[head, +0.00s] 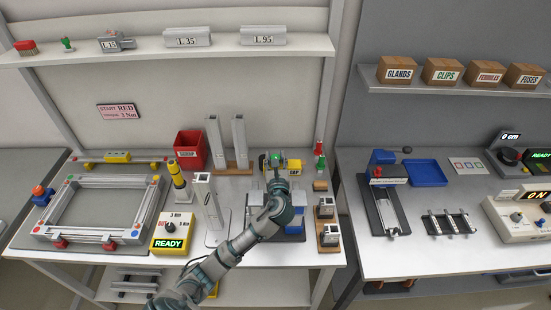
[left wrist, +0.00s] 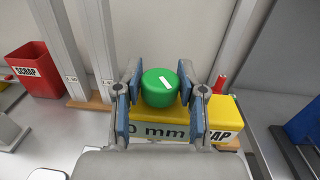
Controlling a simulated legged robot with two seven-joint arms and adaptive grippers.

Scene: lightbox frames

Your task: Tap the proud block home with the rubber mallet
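My left gripper (head: 275,168) reaches over the back middle of the left bench. In the left wrist view its two blue-padded fingers (left wrist: 160,92) stand apart on either side of a round green piece (left wrist: 160,86) with a white mark. Narrow gaps show beside the green piece. I cannot make out a mallet or tell which block is proud. My right gripper is out of view.
Two tall grey posts (head: 239,140) stand just left of the gripper, near the red SCRAP bin (head: 189,150). A yellow READY box (head: 173,232) and a grey frame (head: 67,189) lie further left. Red and green bottles (head: 320,150) stand right. A second bench (head: 430,260) adjoins across a gap.

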